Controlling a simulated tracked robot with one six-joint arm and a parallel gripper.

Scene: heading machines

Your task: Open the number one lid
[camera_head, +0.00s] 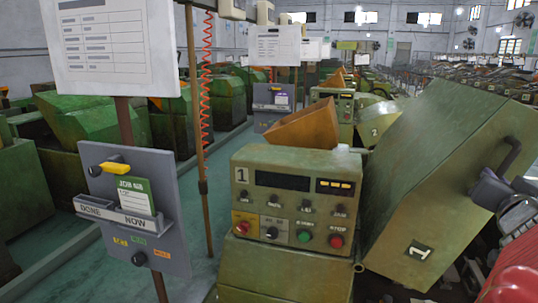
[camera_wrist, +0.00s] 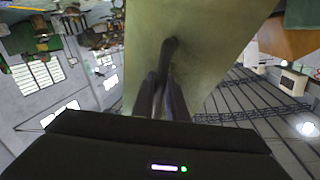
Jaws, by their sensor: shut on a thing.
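The number one lid (camera_head: 430,170) is a large olive-green cover marked with a 1 plate, at the right in the head view. It stands tilted up beside the control box labelled 1 (camera_head: 295,195). Its dark handle (camera_head: 509,152) is on the right-hand edge. My gripper (camera_head: 486,196) is at this handle, at the right edge of the view. In the wrist view the two fingers of my gripper (camera_wrist: 162,95) are closed around the dark handle (camera_wrist: 169,50), with the lid's green surface (camera_wrist: 215,35) behind it. The fingertips are partly hidden in the head view.
A grey job-card panel (camera_head: 135,200) on a post stands at the left, with a white sheet (camera_head: 110,45) above it. A lid marked 2 (camera_head: 376,131) and an orange chute (camera_head: 303,125) are behind the control box. A green aisle floor (camera_head: 200,250) runs between the machines.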

